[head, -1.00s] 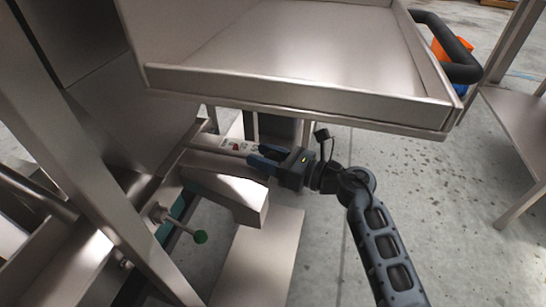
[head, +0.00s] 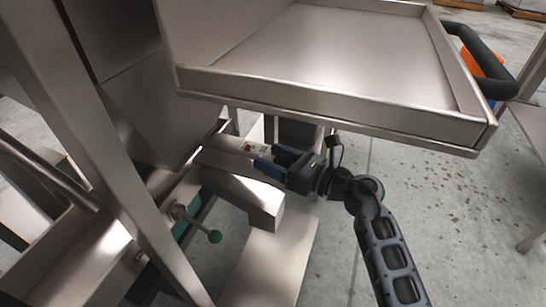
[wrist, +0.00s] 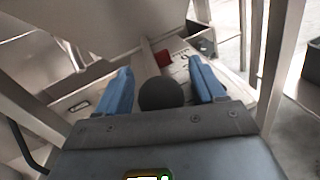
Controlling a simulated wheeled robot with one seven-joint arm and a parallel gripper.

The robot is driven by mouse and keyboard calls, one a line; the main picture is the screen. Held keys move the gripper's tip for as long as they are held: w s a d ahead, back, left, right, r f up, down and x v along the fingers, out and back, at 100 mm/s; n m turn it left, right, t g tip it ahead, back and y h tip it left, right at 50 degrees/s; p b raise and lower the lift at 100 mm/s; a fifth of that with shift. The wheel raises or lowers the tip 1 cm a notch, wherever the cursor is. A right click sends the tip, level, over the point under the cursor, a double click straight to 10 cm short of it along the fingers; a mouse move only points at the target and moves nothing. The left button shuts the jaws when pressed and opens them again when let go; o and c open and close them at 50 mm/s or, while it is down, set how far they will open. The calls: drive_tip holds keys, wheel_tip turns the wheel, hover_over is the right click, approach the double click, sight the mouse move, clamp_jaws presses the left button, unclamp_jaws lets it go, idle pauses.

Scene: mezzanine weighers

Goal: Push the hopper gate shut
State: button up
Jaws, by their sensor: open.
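The slanted steel hopper (head: 140,95) hangs at the left in the head view. A flat metal bar with red and dark marks (head: 240,148), apparently the gate slide, juts from near its lower end; it also shows in the wrist view (wrist: 178,66). My gripper (head: 268,158) is at the bar's outer end, under the big tray. In the wrist view its two blue fingers (wrist: 160,68) are apart, with a dark round knob (wrist: 160,95) between them. I cannot tell whether they touch it. The gripper hides the knob in the head view.
A wide steel tray (head: 330,114) overhangs my gripper closely. A slanted steel post (head: 100,150) stands at the left. A black handle (head: 490,62) is on the tray's right.

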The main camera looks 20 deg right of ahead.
drive_tip(key=p+v, duration=0.1)
drive_tip(key=v, duration=0.6)
drive_tip(key=shift+s, duration=0.2)
drive_tip(key=shift+d, duration=0.1)
